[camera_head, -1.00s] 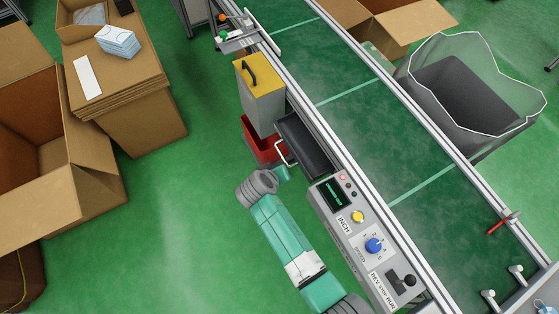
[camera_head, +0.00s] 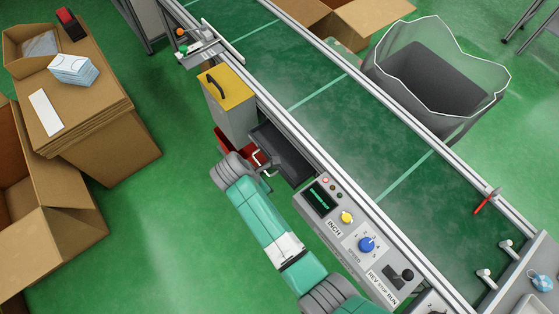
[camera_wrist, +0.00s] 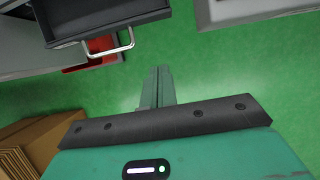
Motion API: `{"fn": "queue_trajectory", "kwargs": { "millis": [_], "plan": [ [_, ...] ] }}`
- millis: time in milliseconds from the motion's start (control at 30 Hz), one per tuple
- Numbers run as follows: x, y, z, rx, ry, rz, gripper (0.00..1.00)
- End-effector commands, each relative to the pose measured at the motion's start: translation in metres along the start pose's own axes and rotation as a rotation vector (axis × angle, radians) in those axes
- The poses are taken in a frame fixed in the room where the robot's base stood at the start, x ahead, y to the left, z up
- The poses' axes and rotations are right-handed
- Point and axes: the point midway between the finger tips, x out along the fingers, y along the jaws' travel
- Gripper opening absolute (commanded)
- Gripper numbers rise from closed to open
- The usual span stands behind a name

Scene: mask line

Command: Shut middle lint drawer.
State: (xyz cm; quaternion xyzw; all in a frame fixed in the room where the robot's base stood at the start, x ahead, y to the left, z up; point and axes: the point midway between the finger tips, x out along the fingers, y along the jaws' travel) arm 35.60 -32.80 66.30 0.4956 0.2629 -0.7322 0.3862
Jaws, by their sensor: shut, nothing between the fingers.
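A dark, open-topped lint drawer (camera_head: 283,152) stands pulled out from the side of the conveyor, left of the control panel. Its pale bar handle (camera_head: 262,160) faces left. In the wrist view the drawer (camera_wrist: 100,18) is at the upper left, with its handle (camera_wrist: 112,46) below its front. I cannot tell which drawer of the stack it is. My gripper (camera_wrist: 157,72) is shut and empty, below and right of the handle, with green floor visible between them. In the head view my wrist hides most of my gripper near the handle.
Cardboard boxes (camera_head: 110,135) stand left; green floor between is clear.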

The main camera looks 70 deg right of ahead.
Motion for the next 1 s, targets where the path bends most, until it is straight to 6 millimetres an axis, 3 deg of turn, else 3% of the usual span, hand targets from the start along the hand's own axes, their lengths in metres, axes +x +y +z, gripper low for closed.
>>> {"fn": "queue_trajectory", "kwargs": {
  "millis": [500, 700, 1000],
  "plan": [
    [0.106, 0.000, 0.002, 0.006, 0.000, 0.000, 0.00],
    [0.112, 0.000, 0.030, 0.005, 0.000, 0.001, 0.00],
    [0.111, 0.000, 0.038, 0.002, -0.001, 0.001, 0.00]
  ]
}}
